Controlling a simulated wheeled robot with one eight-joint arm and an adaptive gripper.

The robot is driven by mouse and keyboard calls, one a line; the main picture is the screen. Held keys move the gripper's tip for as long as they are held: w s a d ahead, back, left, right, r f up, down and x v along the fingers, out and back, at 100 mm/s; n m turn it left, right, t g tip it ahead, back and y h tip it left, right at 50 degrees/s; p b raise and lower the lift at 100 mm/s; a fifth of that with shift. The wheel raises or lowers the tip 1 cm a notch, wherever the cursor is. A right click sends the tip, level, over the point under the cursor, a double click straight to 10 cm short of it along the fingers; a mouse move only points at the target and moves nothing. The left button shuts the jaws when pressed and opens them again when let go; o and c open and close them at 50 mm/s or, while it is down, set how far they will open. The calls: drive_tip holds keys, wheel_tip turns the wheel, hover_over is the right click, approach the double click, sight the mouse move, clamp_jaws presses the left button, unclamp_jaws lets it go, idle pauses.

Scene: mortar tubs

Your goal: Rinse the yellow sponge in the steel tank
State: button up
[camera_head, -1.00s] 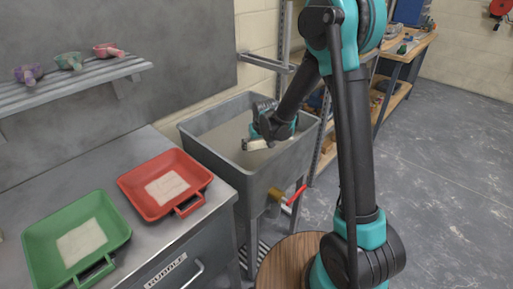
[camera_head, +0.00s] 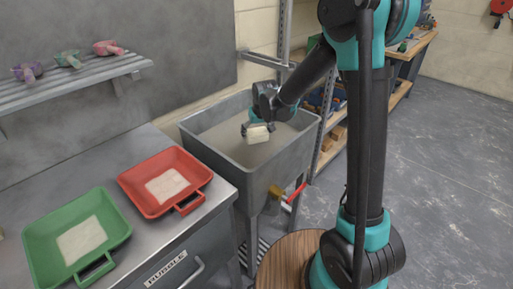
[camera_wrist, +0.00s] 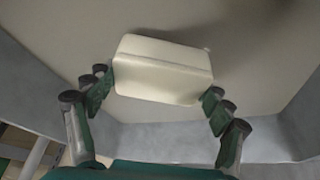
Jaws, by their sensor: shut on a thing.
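The sponge (camera_head: 258,134) is a pale cream-yellow block. My gripper (camera_head: 257,127) is shut on it and holds it over the steel tank (camera_head: 188,137), within the rim. In the wrist view the sponge (camera_wrist: 162,70) sits between the two fingers of my gripper (camera_wrist: 158,85), gripped at its ends. The tank is a grey box on legs with a cloudy, greyish-beige surface inside. Whether the sponge touches that surface is hard to tell.
A red tray (camera_head: 147,201) and a green tray (camera_head: 43,235), each with a pale patch inside, stand on the steel counter (camera_head: 140,256) at left. A tap with a red handle (camera_head: 297,192) juts from the tank's front. A slatted shelf (camera_head: 105,73) holds small coloured items.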

sight(257, 131)
wheel_tip(257, 131, up, 12)
idle(1.3)
drive_tip(key=shift+r, duration=0.1)
idle(1.9)
wheel_tip(257, 131, up, 4)
drive_tip(key=shift+f, duration=0.1)
idle(0.4)
idle(0.4)
